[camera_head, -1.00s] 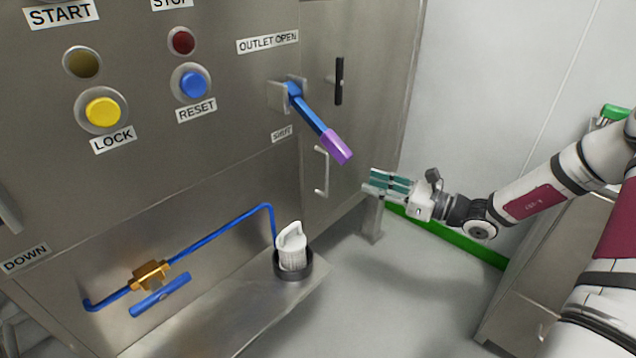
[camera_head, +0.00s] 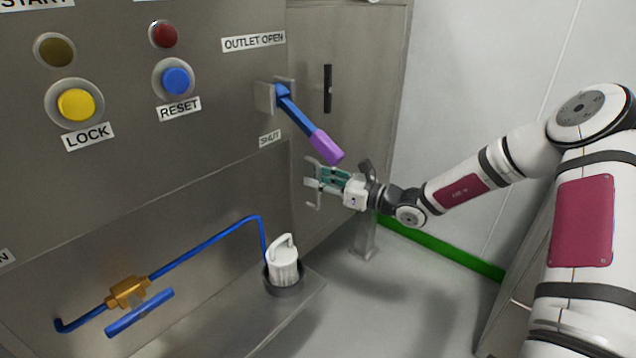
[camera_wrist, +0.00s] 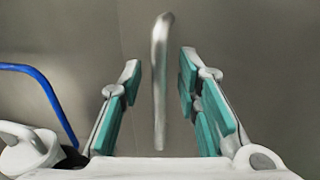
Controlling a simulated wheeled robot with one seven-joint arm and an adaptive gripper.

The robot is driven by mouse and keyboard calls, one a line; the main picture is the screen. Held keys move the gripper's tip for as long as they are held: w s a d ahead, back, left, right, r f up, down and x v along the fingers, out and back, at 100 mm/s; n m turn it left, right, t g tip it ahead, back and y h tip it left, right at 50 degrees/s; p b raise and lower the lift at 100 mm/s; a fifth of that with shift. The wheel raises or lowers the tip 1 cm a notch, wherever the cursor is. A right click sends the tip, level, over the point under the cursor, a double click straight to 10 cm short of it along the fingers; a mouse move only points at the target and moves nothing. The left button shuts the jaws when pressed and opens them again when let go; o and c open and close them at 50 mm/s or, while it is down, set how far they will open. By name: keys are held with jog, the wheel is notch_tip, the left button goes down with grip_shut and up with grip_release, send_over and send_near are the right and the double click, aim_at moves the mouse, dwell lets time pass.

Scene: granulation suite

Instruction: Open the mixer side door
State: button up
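The mixer side door (camera_head: 345,70) is a grey metal panel on the machine's right side and looks closed. Its silver bar handle (camera_head: 311,200) is upright on the lower part of the door, partly hidden by my gripper in the head view. In the wrist view the handle (camera_wrist: 160,80) stands between the two teal-padded fingers, with a gap on each side. My gripper (camera_head: 318,178) is open at the handle; it also shows in the wrist view (camera_wrist: 157,88). I cannot tell how deep the handle sits between the fingers.
A blue lever with a purple grip (camera_head: 326,146) juts out just above my gripper. A white jug-like container (camera_head: 284,262) stands in a dark ring below left. Open floor (camera_head: 400,300) lies to the right.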

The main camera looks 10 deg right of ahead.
jog(key=shift+w+a, duration=0.15)
grip_shut()
jog(key=s+d+p, duration=0.2)
jog(key=s+d, duration=0.3)
jog(key=d, duration=0.4)
jog(key=s+d+n+g+y+p, duration=0.1)
jog(key=s+d+p, duration=0.1)
jog(key=s+d, duration=0.3)
jog(key=s+d+p, duration=0.2)
jog(key=s+d, duration=0.2)
jog(key=d, duration=0.8)
jog(key=shift+s+d+n+g+y+p, duration=0.3)
jog(key=shift+s+g, duration=0.1)
jog(key=shift+f, duration=0.1)
